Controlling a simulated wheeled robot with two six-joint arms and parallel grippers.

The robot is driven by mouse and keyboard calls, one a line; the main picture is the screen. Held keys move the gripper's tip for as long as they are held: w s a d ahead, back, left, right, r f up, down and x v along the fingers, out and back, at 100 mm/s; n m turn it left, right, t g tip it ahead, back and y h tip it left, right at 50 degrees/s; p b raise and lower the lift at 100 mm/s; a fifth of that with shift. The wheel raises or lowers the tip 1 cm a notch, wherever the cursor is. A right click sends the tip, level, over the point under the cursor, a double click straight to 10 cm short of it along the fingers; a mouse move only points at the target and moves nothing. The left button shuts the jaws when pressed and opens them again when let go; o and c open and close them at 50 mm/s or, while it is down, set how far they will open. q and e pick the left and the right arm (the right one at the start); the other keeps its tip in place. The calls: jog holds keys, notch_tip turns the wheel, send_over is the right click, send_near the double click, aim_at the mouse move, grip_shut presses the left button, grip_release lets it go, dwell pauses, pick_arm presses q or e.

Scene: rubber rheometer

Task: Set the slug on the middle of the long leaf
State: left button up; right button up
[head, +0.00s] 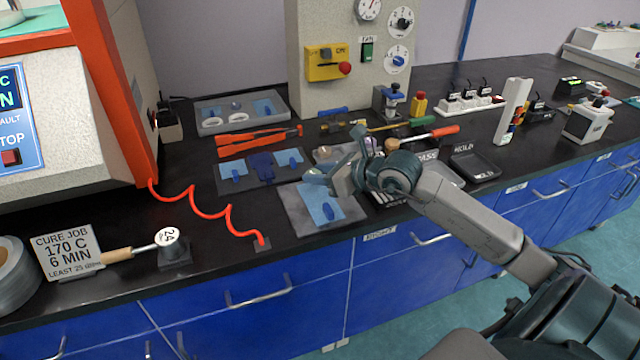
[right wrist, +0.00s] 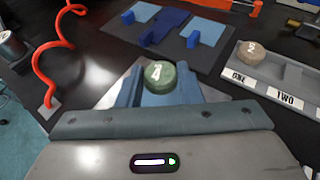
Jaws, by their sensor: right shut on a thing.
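My right gripper (head: 335,182) is shut on a round grey-green slug marked 4 (right wrist: 159,75), seen between its two fingers in the right wrist view. In the head view the gripper hides the slug. The gripper is over the back part of a grey plate (head: 296,216) near the bench's front edge. On this plate lies a light blue sheet (head: 316,200), which seems to be the long leaf, with a darker blue tab (head: 328,211). In the right wrist view the fingers and slug cover most of the sheet. I cannot tell whether the slug touches it. My left gripper is not in view.
A dark mat (head: 229,186) with blue pieces lies behind the plate. A labelled tray with a tan slug marked 2 (right wrist: 251,53) lies to the right. An orange coiled cord (head: 228,212) ends left of the plate. Orange-handled tools (head: 250,140) lie farther back.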

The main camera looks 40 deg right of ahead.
aim_at(320, 193)
jog(key=shift+d+f, duration=0.1)
jog(key=shift+f, duration=1.65)
jog(key=shift+f, duration=0.1)
